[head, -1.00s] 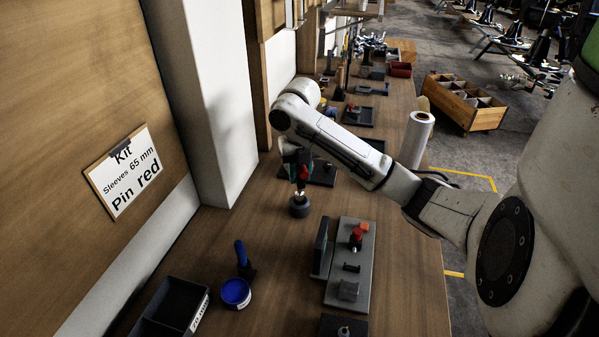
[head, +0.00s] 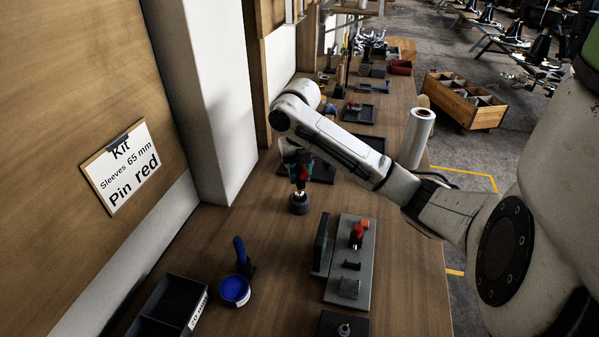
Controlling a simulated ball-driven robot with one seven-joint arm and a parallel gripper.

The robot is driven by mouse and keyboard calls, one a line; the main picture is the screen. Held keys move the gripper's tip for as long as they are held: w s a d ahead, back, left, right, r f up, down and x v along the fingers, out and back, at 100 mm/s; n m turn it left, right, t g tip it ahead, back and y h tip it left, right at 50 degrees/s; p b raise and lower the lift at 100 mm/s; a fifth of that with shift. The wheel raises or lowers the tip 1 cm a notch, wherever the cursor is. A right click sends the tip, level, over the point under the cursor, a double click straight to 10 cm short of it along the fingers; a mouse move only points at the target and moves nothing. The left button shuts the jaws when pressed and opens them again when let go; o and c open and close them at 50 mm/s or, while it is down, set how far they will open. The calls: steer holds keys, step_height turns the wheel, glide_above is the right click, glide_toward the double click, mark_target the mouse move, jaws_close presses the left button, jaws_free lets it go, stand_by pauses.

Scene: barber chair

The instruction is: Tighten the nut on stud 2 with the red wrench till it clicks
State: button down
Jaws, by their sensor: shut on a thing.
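My gripper (head: 298,168) points down over the bench, beyond the grey plate. It is shut on a small red thing (head: 303,173); its shape is mostly hidden, so I cannot tell whether it is the red wrench. A short bright metal piece and a dark round piece (head: 299,205) show just below it. I cannot tell whether the dark piece touches the bench. The grey plate (head: 338,290) carries a red piece (head: 357,233) at its far end, a black piece (head: 351,266) and a grey block (head: 349,288). No stud number or nut is readable.
A blue round tub (head: 235,290) and an upright blue-handled tool (head: 240,252) stand to the left, near a black bin (head: 172,307). A dark upright panel (head: 321,243) stands beside the plate. A white roll (head: 416,138) is at the right edge.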

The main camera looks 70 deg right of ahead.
steer(key=shift+f+b, duration=0.85)
steer(key=shift+f, duration=0.3)
stand_by(0.4)
steer(key=c, duration=0.8)
jaws_free()
step_height(320, 180, up, 11)
steer(key=shift+f+p, duration=0.1)
steer(key=shift+p, duration=0.9)
